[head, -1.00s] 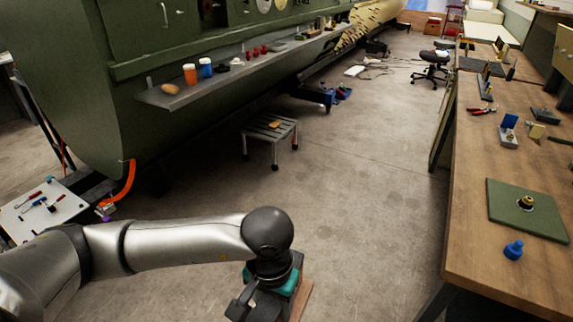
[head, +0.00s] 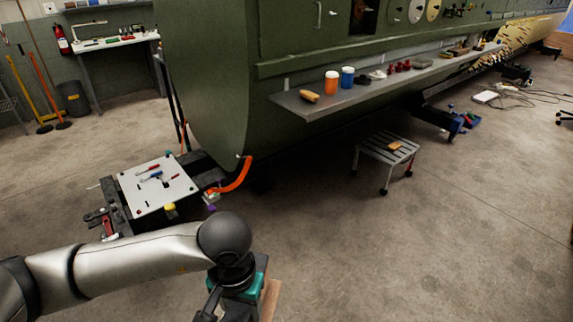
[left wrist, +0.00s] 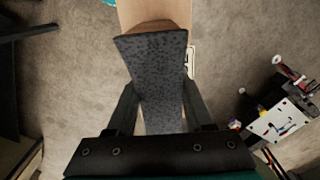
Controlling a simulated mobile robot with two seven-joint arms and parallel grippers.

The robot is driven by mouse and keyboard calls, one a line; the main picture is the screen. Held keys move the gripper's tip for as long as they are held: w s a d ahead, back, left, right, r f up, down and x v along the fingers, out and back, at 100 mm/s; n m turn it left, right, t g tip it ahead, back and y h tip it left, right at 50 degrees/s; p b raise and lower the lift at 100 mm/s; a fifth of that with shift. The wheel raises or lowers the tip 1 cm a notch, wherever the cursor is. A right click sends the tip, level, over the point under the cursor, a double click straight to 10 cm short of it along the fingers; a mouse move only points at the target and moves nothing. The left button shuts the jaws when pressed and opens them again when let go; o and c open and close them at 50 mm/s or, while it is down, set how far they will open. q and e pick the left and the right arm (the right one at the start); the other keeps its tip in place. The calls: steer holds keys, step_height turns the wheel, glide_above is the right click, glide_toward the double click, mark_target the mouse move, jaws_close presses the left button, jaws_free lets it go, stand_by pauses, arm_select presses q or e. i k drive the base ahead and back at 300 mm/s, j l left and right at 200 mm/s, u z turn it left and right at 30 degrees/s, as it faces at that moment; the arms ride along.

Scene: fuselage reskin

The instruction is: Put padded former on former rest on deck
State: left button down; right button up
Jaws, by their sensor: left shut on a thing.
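My left gripper (head: 236,288) is at the bottom of the head view, its fingertips mostly hidden there. In the left wrist view its fingers (left wrist: 158,95) stand on both sides of the padded former, shut on it. The padded former is a tan wooden piece with a dark grey speckled pad (left wrist: 156,62); its wooden part (left wrist: 158,13) runs up out of the frame. A strip of its wood (head: 271,299) shows beside the gripper in the head view, held above the floor. I cannot make out the former rest. My right gripper is not in view.
A green fuselage (head: 205,85) bears a grey shelf (head: 300,106) with several small items. A step stool (head: 386,152) stands below it. A cart with a white tool board (head: 150,200) is on the left.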

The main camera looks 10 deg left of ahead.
mark_target(152, 192)
steer(key=i+j+u, duration=0.2)
steer(key=u, duration=0.2)
steer(key=i+j+u, duration=0.35)
steer(key=i+u, duration=0.1)
steer(key=u, duration=0.3)
steer(key=i+u, duration=0.3)
steer(key=i, duration=0.7)
steer(key=i+j+z, duration=0.15)
steer(key=i+z, duration=0.2)
steer(key=i, duration=0.25)
steer(key=i+j+z, duration=0.35)
steer(key=i, duration=0.25)
steer(key=i+j+z, duration=0.3)
steer(key=i, duration=0.25)
